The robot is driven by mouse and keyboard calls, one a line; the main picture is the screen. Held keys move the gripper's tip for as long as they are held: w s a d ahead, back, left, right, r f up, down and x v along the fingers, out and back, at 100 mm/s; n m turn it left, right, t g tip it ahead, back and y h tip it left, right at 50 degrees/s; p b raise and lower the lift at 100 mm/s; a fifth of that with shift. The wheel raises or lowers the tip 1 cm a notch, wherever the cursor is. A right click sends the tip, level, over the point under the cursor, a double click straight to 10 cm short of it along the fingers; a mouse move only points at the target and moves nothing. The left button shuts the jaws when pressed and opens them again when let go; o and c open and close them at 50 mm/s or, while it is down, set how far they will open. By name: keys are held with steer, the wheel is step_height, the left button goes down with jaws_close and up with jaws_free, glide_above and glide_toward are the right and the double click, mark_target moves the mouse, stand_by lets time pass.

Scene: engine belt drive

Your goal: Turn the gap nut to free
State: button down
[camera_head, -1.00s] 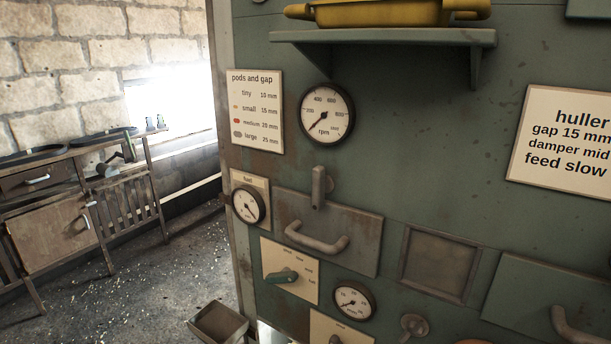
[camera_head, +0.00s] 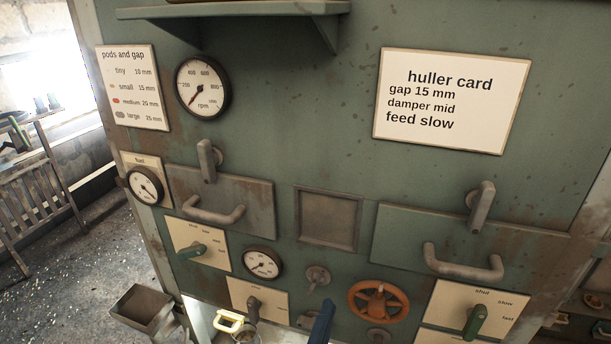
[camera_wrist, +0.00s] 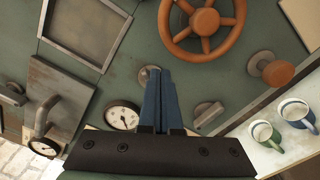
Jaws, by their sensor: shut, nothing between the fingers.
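No part is labelled as the gap nut, so I cannot tell for certain which it is. A small grey round fitting with a short lever (camera_head: 317,276) sits on the green panel between a dial and the orange handwheel (camera_head: 378,300). In the wrist view this grey fitting (camera_wrist: 146,74) is partly hidden behind my fingertips. Another grey bar-shaped fitting (camera_wrist: 207,114) sits lower, to the right of my fingers. My gripper (camera_head: 325,312) has blue fingers, shut and empty, in front of the panel just below the round fitting. Its fingers (camera_wrist: 158,74) also show in the wrist view; contact cannot be told.
The huller card (camera_head: 450,100) reads gap 15 mm, damper mid, feed slow. Handled doors (camera_head: 235,195) and (camera_head: 450,235) and a feed selector (camera_head: 474,322) surround the area. An orange knob (camera_wrist: 277,72) and two mugs (camera_wrist: 296,112) are at right in the wrist view.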

mark_target(316, 282)
steer(key=shift+x, duration=1.85)
steer(key=shift+w+a+f+b, duration=0.15)
steer(key=shift+a+b, duration=0.35)
steer(key=shift+a+r, duration=0.1)
steer(key=shift+r, duration=0.3)
steer(key=shift+r, duration=0.1)
steer(key=shift+w+a+r, duration=0.1)
steer(key=shift+a+r, duration=0.2)
steer(key=shift+p, duration=0.3)
